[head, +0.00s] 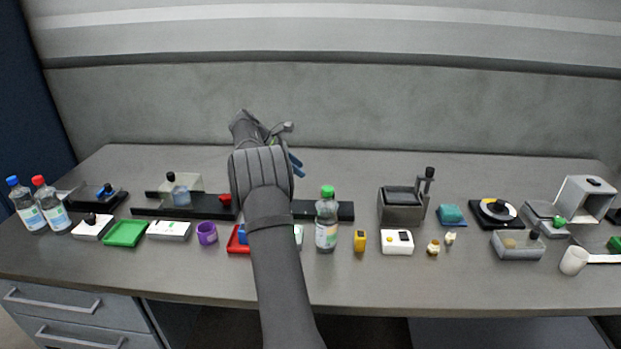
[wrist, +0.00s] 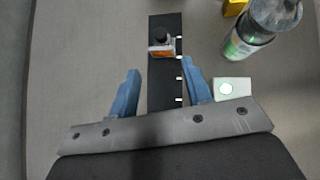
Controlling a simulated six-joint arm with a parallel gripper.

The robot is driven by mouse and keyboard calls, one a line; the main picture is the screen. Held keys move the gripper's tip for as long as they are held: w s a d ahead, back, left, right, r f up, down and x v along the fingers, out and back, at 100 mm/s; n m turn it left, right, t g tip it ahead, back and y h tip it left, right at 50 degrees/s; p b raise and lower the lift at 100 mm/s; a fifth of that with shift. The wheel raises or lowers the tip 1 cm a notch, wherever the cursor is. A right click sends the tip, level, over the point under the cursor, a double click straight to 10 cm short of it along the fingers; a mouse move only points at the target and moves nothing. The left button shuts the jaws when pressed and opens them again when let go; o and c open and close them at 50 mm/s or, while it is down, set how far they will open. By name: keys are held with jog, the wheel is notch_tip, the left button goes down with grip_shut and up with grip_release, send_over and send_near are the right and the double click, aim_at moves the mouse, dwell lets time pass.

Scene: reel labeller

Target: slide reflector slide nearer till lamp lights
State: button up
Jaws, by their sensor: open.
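The reflector slide (wrist: 160,46), a small orange and grey block with a black knob, sits on a black rail (wrist: 166,88) with white marks in the wrist view. The rail's right part (head: 344,211) shows in the head view, where I cannot make out the slide. A white box (wrist: 233,89) with a pale round lamp (wrist: 226,89) stands beside the rail; I cannot tell if it is lit. My gripper (wrist: 160,82) is open and empty, its blue fingers on either side of the rail, short of the slide. It also shows in the head view (head: 295,162).
A green-capped bottle (head: 326,222) stands close to the rail, with a yellow item (head: 360,241) right of it. A grey bin with a lever (head: 402,207) stands further right. A purple cup (head: 206,233) and red tray (head: 236,242) are left. The table behind the rail is clear.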

jog(key=shift+v, duration=1.55)
jog(key=x, duration=1.7)
jog(key=shift+d+f, duration=0.2)
jog(key=shift+d, duration=0.1)
